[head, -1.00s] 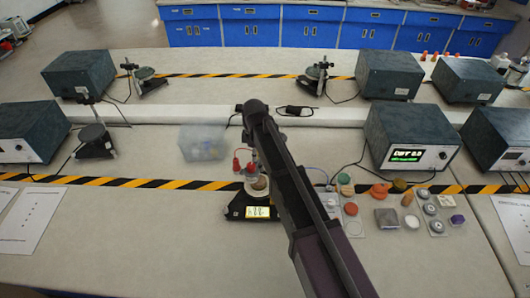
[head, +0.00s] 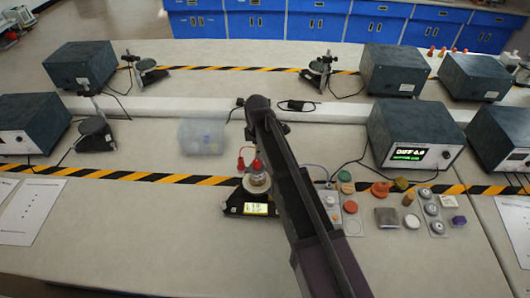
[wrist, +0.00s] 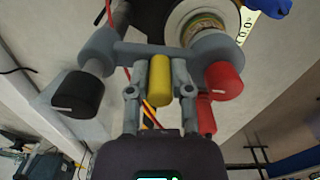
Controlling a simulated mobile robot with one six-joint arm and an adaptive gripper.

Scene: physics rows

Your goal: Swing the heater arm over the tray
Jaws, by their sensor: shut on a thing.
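The heater arm is a grey crossbar (wrist: 131,50) with a black knob, a red knob (wrist: 224,78) and a yellow grip (wrist: 159,80) in the wrist view. My gripper (wrist: 159,97) is shut on the yellow grip, one finger on each side. In the head view the heater's red terminals (head: 257,164) show just left of my arm, by the pan; the rest is largely hidden. The tray appears to be the pale round pan (wrist: 179,20) on the black scale (head: 233,207). A small cylinder (wrist: 204,27) stands on it. I cannot tell whether the heater is fully over it.
A clear plastic box (head: 202,137) stands left of the scale. Several small samples, including a grey block (head: 387,217), lie to the right. A meter box (head: 413,135) with a lit display stands behind them.

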